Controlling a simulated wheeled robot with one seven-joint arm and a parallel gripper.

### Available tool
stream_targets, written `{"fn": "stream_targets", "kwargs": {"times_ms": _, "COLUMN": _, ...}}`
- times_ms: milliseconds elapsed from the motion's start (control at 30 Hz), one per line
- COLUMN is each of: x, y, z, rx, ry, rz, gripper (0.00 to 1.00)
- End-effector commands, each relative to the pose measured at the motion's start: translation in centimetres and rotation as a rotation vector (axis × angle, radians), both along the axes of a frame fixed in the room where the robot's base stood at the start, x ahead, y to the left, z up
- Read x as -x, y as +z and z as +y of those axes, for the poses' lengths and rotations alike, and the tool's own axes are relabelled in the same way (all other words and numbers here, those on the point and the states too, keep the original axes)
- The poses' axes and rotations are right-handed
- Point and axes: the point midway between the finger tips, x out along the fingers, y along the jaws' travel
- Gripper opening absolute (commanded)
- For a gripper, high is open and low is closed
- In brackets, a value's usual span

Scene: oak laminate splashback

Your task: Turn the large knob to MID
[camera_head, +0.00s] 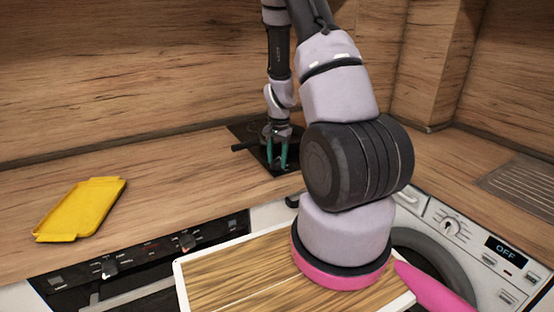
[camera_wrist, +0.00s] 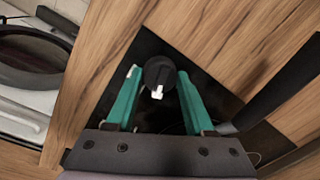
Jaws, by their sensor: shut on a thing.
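A round black knob (camera_wrist: 159,73) with a white pointer stands on a dark panel (camera_wrist: 152,45), which also shows on the counter in the head view (camera_head: 247,131). The pointer faces the bottom of the wrist view. My gripper (camera_wrist: 158,76) has its two teal fingers on either side of this knob and is shut on it. In the head view my gripper (camera_head: 277,160) points down over the panel, and the knob is hard to make out there. I see no readable MID mark by the knob.
A yellow tray (camera_head: 82,210) lies on the counter at left. A washing machine (camera_head: 480,246) with its own dial and a display reading OFF is at right. An oven front (camera_head: 150,256) with small knobs is below. A dark bar (camera_wrist: 283,83) lies right of my gripper.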

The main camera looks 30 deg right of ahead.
Motion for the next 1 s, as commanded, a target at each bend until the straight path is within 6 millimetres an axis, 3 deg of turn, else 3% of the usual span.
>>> {"fn": "stream_targets", "kwargs": {"times_ms": 500, "x": -0.04, "y": 0.04, "z": 0.1, "rx": 0.0, "ry": -0.395, "rz": -0.001, "gripper": 0.0}}
{"fn": "stream_targets", "kwargs": {"times_ms": 1000, "x": -0.05, "y": 0.04, "z": 0.11, "rx": 0.0, "ry": -0.51, "rz": -0.001, "gripper": 0.0}}
